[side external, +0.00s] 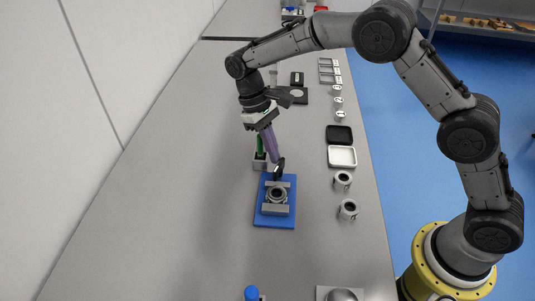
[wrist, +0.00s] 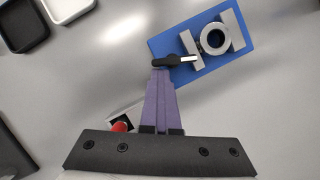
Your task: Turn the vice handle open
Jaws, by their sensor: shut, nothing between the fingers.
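The vice is a blue base plate (side external: 262,219) with two grey jaws (side external: 275,210) around a grey ring-shaped part (side external: 277,194). It also shows in the wrist view as the blue plate (wrist: 210,72), jaws and ring (wrist: 215,39). The black vice handle (wrist: 178,60) lies across the near end of the plate, its left end out past the plate's edge. My gripper (wrist: 160,72) has purple fingers, shut and empty, with the tips right at the handle's left end. I cannot tell whether they touch it. In the side view my gripper (side external: 275,163) points down at the handle (side external: 279,169).
A small grey holder (side external: 260,166) with a green upright item stands beside my fingers. On the right are two cups (side external: 347,210), a white tray (side external: 342,156) and a black tray (side external: 339,135). The bench left of the vice is clear.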

